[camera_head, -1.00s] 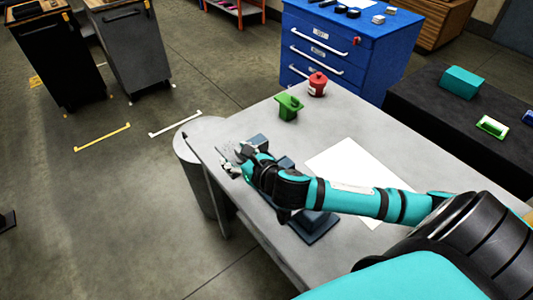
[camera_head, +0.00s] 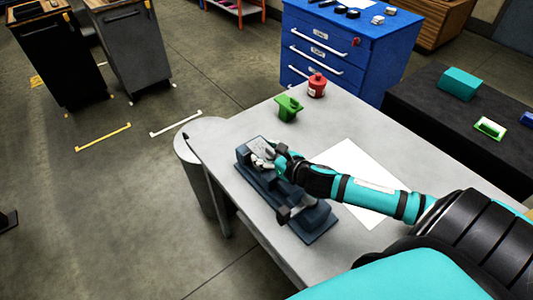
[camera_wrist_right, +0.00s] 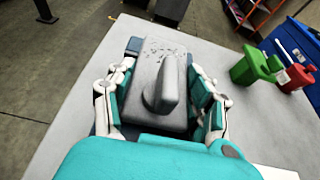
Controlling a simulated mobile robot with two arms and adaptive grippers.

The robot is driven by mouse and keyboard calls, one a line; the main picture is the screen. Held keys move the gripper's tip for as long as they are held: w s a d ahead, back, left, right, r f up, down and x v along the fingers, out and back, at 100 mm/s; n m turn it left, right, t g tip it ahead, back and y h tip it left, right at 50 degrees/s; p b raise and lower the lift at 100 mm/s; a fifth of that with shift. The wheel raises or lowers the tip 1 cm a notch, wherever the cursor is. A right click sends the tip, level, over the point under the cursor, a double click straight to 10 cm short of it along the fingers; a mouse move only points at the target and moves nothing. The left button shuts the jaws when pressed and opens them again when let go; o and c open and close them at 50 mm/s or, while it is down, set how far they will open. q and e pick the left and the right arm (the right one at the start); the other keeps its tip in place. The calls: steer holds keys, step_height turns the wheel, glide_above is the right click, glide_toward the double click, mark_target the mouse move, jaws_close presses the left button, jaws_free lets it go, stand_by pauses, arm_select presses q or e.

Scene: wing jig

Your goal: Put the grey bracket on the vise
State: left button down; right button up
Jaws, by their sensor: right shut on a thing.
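The blue-grey vise (camera_head: 312,222) stands on the grey table near its left edge. The grey bracket (camera_head: 259,147) is over the vise's far end in the head view. In the right wrist view the bracket (camera_wrist_right: 160,80) is a flat plate with a raised rounded rib, between the fingers. My right gripper (camera_head: 262,162) is shut on it; its fingers also show at both sides in the wrist view (camera_wrist_right: 160,105). Part of the vise (camera_wrist_right: 134,44) shows behind the bracket. Whether the bracket touches the vise I cannot tell. My left gripper is not in view.
A green container (camera_head: 289,108) and a red can (camera_head: 317,85) stand at the table's far end. A white sheet (camera_head: 357,165) lies right of the vise, partly under my arm. A grey bin (camera_head: 190,150) stands beyond the table's left edge. A blue drawer cabinet (camera_head: 345,45) stands behind.

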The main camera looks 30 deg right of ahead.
steer(key=shift+f, duration=0.1)
steer(key=o, duration=1.5)
steer(key=shift+c, duration=0.2)
steer(key=shift+r, duration=0.2)
steer(key=shift+s, duration=0.4)
steer(key=a+v, duration=0.1)
steer(key=v, duration=1)
steer(key=shift+d, duration=0.5)
